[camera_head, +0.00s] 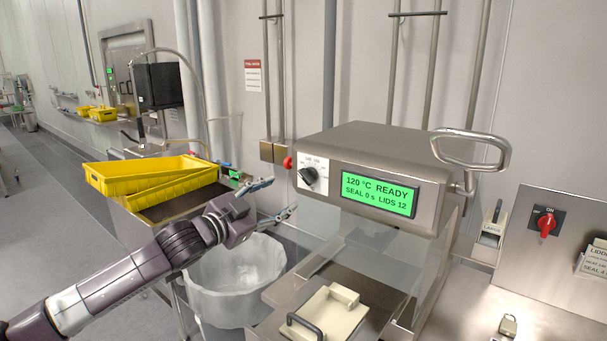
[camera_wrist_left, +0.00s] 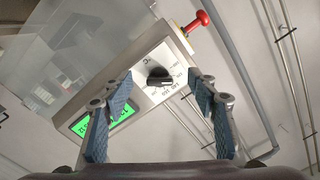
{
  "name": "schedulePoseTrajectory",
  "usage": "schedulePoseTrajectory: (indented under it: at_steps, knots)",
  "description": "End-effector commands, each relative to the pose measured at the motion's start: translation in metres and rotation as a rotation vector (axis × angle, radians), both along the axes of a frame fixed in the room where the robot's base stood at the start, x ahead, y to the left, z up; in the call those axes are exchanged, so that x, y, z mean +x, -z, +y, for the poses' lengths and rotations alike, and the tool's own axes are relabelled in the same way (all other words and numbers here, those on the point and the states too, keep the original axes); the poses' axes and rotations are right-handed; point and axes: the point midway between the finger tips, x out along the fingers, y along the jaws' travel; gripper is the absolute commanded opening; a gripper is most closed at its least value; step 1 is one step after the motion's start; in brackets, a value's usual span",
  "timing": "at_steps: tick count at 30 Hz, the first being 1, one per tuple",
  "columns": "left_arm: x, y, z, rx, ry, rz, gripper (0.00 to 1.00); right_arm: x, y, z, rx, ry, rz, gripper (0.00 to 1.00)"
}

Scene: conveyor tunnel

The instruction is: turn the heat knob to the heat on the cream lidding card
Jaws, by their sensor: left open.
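The heat knob (camera_head: 308,175) is a black dial on a white scale plate, at the left of the sealing machine's front. It also shows in the left wrist view (camera_wrist_left: 158,75), between my fingertips in the picture. My left gripper (camera_head: 284,196) is open and empty, below and left of the knob and apart from it. Its two blue fingers also show in the left wrist view (camera_wrist_left: 160,88). The cream lidding card (camera_head: 592,259) is at the right edge, partly cut off; its heat value is not readable. My right gripper is not in view.
The sealer's green display (camera_head: 379,194) reads 120 °C READY, SEAL 0 s, LIDS 12. A red button (camera_head: 288,162) sits beside the knob. A clear guard (camera_head: 365,245) hangs below. A red ON switch (camera_head: 546,224) is at right. Yellow crates (camera_head: 150,176) stand behind my arm.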

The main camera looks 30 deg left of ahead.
Motion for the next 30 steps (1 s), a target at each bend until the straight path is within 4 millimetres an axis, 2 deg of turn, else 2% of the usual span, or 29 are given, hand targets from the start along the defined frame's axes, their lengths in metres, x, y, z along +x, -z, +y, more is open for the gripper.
schedulePoseTrajectory:
  at_steps: [1,5,14,30]
  knots:
    - [-0.002,-0.014,-0.010,0.013,0.021,-0.012,0.54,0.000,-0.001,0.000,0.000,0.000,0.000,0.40]
    - [-0.002,-0.026,-0.021,0.021,0.041,-0.025,0.54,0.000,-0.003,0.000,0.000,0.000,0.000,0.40]
    - [0.015,-0.028,-0.021,0.019,0.038,-0.028,0.54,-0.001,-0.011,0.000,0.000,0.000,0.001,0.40]
    - [0.065,-0.027,-0.024,0.018,0.037,-0.027,0.54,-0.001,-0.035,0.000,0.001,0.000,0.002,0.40]
